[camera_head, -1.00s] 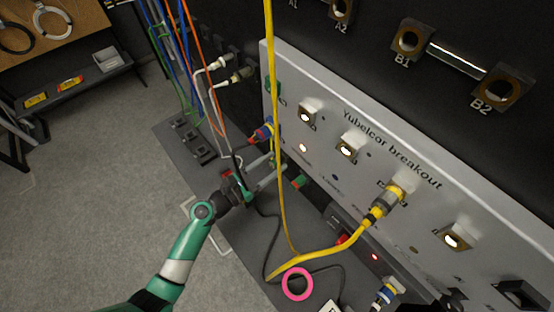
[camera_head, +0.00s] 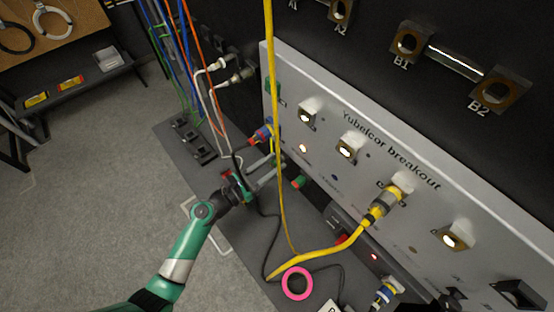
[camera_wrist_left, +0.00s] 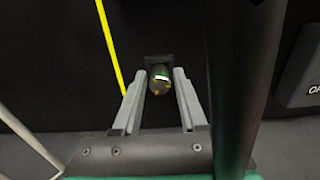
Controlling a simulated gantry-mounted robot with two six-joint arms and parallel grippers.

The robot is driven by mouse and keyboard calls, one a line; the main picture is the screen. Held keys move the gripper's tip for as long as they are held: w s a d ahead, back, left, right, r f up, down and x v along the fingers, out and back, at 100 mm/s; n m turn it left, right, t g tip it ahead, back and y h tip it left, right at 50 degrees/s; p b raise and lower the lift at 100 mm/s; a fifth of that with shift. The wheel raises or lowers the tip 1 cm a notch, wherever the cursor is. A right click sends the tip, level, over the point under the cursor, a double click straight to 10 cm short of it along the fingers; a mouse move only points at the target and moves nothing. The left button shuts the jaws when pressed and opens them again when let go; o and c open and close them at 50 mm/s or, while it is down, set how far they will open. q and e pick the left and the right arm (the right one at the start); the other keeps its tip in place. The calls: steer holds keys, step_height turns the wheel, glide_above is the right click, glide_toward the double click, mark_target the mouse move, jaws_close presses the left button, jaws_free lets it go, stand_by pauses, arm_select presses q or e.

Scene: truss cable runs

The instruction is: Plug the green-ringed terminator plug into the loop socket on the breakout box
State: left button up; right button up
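A small green piece with a red end (camera_head: 299,182), likely the green-ringed terminator plug, sits low by the breakout box's lower edge in the head view. The grey breakout box (camera_head: 420,165) has several square sockets; I cannot read which is the loop socket. My right gripper is not in view.
A yellow cable (camera_head: 325,252) hangs past the gripper and ends in a plug on the box. A blue-and-red connector (camera_head: 262,133) is close above the gripper. A pink ring (camera_head: 297,283) lies below. Several cables hang at the left.

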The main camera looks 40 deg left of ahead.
mark_target(271, 165)
arm_select(q)
jaws_close()
steer(key=shift+s+a+p, duration=0.2)
steer(key=shift+s+p, duration=0.05)
steer(key=shift+s, duration=0.9)
steer(key=shift+s+a+p, duration=0.15)
steer(key=shift+s+p, duration=0.05)
steer(key=shift+s, duration=0.95)
